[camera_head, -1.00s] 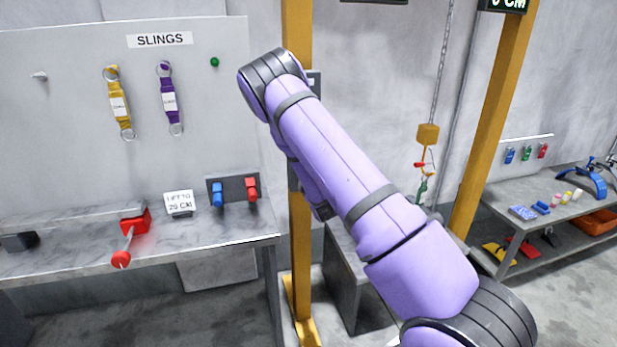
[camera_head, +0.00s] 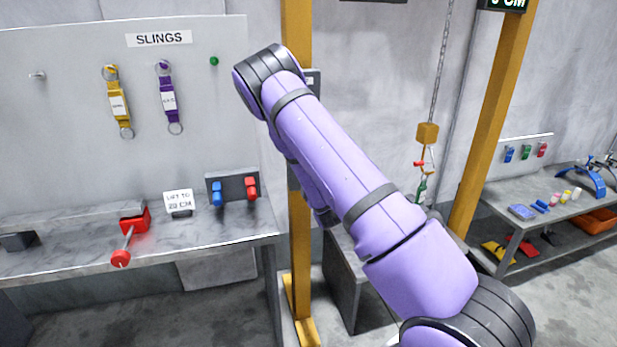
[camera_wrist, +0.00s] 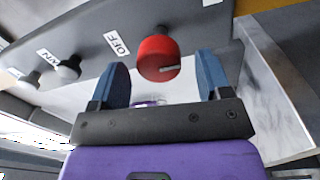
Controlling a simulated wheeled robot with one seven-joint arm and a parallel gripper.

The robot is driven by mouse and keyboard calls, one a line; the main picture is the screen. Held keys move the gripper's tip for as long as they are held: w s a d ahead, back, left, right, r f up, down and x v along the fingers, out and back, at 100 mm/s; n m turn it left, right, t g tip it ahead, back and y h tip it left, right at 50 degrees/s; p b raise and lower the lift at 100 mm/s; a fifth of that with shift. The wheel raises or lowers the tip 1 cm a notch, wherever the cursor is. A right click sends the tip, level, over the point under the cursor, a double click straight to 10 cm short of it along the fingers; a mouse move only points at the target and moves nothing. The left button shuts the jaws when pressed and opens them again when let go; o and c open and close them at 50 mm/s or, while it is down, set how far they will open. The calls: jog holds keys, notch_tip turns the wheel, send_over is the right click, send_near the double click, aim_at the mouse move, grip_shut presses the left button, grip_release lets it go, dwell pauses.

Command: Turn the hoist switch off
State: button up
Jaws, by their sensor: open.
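In the wrist view a round red knob (camera_wrist: 158,58) with a pale pointer mark is mounted on a grey panel. The mark lies near its lower right edge. A white OFF label (camera_wrist: 117,43) is just left of the knob. My gripper (camera_wrist: 163,62) has its two blue fingers apart, one on each side of the knob, with gaps visible. I cannot tell how deep the fingers reach around it. In the head view my purple arm hides the gripper and the knob.
A dark knob (camera_wrist: 68,69) and an ON label (camera_wrist: 47,57) are farther left on the panel. In the head view a yellow post (camera_head: 299,230) stands behind my arm. A hoist chain with an orange block (camera_head: 428,133) hangs to the right. A bench with a red-handled lever (camera_head: 121,258) is left.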

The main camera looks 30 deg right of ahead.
jog(key=v, duration=0.7)
dwell(0.4)
jog(key=s+a+r+m+g+y, duration=0.1)
jog(key=s+a+r+m+g, duration=0.2)
jog(key=r, duration=0.4)
jog(key=s+a+r+m+g+y, duration=0.1)
jog(key=s+a+r+m+g, duration=0.2)
jog(key=r, duration=0.4)
jog(key=s+a+r+m+g+y, duration=0.1)
jog(key=a+r+m, duration=0.1)
jog(key=r+m, duration=0.35)
jog(key=s+a+r+g, duration=0.1)
jog(key=s+a+r, duration=0.1)
jog(key=s, duration=0.7)
jog(key=s+a+r+m+g+y, duration=0.1)
jog(key=s+a+r+g, duration=0.1)
jog(key=s+r, duration=0.3)
jog(key=s+a+r+g+y, duration=0.1)
jog(key=s+a+r+g, duration=0.1)
jog(key=s, duration=1.2)
notch_tip(320, 180, up, 2)
jog(key=shift+a+r+m, duration=0.25)
jog(key=shift+a+m, duration=0.1)
jog(key=shift+a, duration=0.4)
